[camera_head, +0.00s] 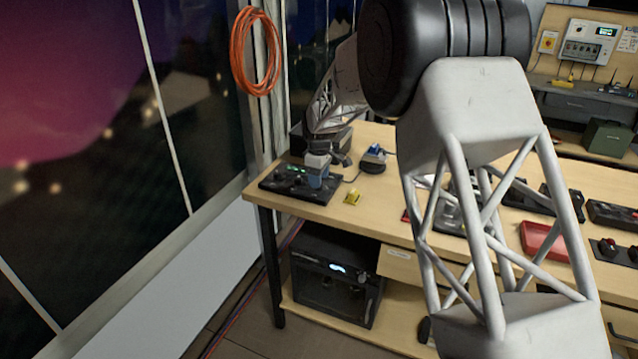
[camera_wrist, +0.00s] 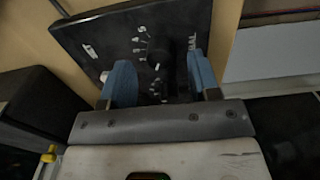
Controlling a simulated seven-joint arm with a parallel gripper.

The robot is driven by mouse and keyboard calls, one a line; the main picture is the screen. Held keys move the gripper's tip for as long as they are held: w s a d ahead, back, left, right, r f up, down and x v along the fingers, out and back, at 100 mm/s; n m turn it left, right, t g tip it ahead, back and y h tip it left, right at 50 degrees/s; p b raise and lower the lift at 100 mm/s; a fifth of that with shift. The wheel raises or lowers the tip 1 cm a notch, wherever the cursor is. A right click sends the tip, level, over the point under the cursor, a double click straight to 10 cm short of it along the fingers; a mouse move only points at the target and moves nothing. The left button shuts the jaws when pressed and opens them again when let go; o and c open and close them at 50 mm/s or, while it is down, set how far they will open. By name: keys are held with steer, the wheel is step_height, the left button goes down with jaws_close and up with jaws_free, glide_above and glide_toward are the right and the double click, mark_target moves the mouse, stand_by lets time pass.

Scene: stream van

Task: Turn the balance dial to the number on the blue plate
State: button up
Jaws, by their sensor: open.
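The balance dial (camera_wrist: 158,56) is a dark knob on a black panel (camera_wrist: 100,35), with an arc of small white marks to its left. In the head view my gripper (camera_head: 318,172) is low over the panel (camera_head: 275,184) at the left end of the workbench. A small blue item (camera_head: 375,152), possibly the blue plate, stands right of the panel; no number on it is readable.
A small yellow item (camera_head: 352,197) lies on the workbench (camera_head: 322,212) right of the panel. A red tray (camera_head: 543,241) and other dark devices are farther right. An orange cable coil (camera_head: 255,52) hangs by the window. My arm hides part of the bench.

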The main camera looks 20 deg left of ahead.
steer(key=shift+f, duration=1.2)
steer(key=c, duration=0.9)
steer(key=shift+m, duration=2.9)
steer(key=o, duration=0.9)
